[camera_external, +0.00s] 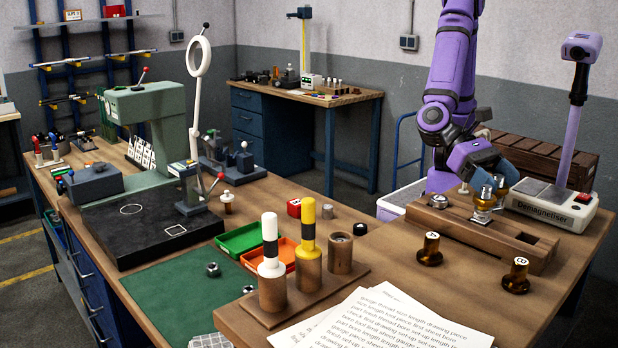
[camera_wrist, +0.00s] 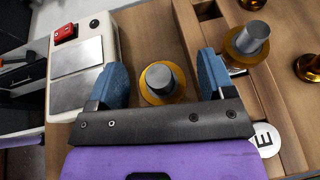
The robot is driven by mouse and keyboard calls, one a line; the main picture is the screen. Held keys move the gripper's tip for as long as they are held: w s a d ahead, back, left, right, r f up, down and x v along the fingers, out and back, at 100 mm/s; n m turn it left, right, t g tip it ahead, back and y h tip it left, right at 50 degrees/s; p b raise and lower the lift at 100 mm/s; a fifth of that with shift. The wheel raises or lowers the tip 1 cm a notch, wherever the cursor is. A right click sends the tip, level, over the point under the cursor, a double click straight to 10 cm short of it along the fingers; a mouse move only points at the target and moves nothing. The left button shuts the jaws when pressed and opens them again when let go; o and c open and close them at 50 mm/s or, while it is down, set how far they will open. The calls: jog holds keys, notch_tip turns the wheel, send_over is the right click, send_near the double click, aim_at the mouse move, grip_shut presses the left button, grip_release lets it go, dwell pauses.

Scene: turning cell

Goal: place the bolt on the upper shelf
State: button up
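My gripper (camera_external: 486,184) is low over the wooden slotted block at the right of the bench. In the wrist view its two blue fingers (camera_wrist: 161,72) are open, with a grey-topped cylindrical piece with a brass flange (camera_wrist: 163,82) between them and gaps on both sides. I cannot tell whether this piece is the bolt. Small grey hex-shaped pieces, possibly bolts or nuts, lie on the green mat (camera_external: 213,269) and in front of the trays (camera_external: 249,290). A blue rack with several shelves (camera_external: 85,62) stands at the far left; its upper level holds small boxes.
A second flanged piece (camera_wrist: 246,42) stands beside the fingers. Brass pieces A (camera_external: 430,249) and B (camera_external: 517,276) stand in front of the slotted block (camera_external: 460,228). The demagnetiser (camera_external: 550,205) is close on the right. Tall gauges (camera_external: 308,240) and a green press (camera_external: 160,125) rise further left.

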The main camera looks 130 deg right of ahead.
jog(key=shift+r, duration=0.1)
jog(key=shift+d+r, duration=0.15)
jog(key=shift+d, duration=0.05)
jog(key=v, duration=1.1)
jog(key=shift+d, duration=0.3)
